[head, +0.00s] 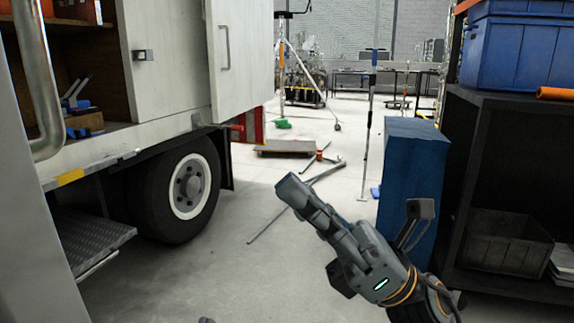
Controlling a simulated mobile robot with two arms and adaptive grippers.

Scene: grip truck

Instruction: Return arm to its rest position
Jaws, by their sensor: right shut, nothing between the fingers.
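My right arm comes in from the bottom right and reaches up and to the left over the floor.
A truck with a wheel (184,190) and open compartment doors (243,50) stands on the left. A blue cabinet (409,170) and a dark shelf (500,160) with a blue crate (517,52) are on the right. Rods (275,219) lie on the floor between.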

